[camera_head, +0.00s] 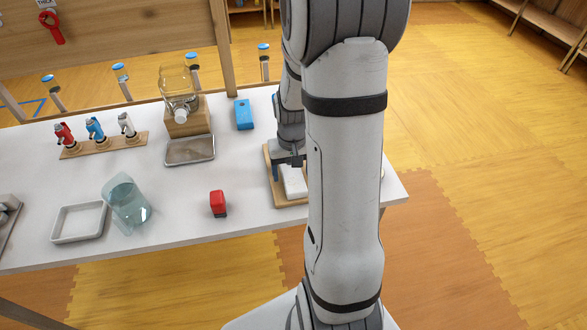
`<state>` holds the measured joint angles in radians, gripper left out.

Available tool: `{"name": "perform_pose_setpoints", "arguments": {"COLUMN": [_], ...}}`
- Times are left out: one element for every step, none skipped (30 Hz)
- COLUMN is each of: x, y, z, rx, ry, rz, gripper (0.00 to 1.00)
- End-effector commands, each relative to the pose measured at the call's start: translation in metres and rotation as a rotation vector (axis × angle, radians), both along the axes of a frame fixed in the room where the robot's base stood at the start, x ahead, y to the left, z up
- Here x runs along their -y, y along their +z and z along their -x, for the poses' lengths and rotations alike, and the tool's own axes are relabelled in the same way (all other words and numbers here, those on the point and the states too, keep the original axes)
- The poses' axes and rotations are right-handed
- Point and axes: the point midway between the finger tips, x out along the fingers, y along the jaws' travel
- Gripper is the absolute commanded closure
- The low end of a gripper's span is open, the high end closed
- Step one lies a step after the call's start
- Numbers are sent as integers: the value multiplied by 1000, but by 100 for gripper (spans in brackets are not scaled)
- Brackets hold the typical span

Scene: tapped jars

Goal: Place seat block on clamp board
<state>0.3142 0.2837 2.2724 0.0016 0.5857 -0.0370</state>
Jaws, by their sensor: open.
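A wooden board (290,203), which looks like the clamp board, lies near the right end of the white table, partly hidden behind my arm. A white block (294,181), likely the seat block, lies on this board. My gripper (287,162) is at the block's far end, pointing down, with its dark fingers open. My arm hides the right side of the block and board. I cannot tell whether the fingers touch the block.
Left of the board stand a red block (218,204) and a blue box (244,114). Further left are a tapped jar on a wooden stand (187,122), a metal tray (190,151), a clear jug (126,203), a white tray (78,222) and a tap rack (104,145).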

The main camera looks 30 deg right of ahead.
Motion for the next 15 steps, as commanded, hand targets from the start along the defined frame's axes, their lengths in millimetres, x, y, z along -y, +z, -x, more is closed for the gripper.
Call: {"name": "perform_pose_setpoints", "arguments": {"x": [0, 0, 0, 0, 0, 0, 0, 0, 0, 1, 1, 1, 1, 1, 1], "y": [0, 0, 0, 0, 0, 1, 2, 4, 7, 10, 14, 21, 27, 33, 42], "z": [0, 0, 0, 0, 0, 0, 0, 0, 0, -1, -1, -1, -1, -1, -1], "rx": [0, 0, 0, 0, 0, 0, 0, 1, 1, 3, 4, 6, 5, 7, 6], "ry": [0, 0, 0, 0, 0, -1, -1, -1, -1, -1, -1, -1, -1, -1, -1], "rz": [0, 0, 0, 0, 0, 0, 0, 0, 0, 1, 1, 2, 1, 2, 2], "gripper": [30, 30, 30, 30, 30, 30, 30, 30, 30, 30, 30, 30, 30, 30, 30]}}
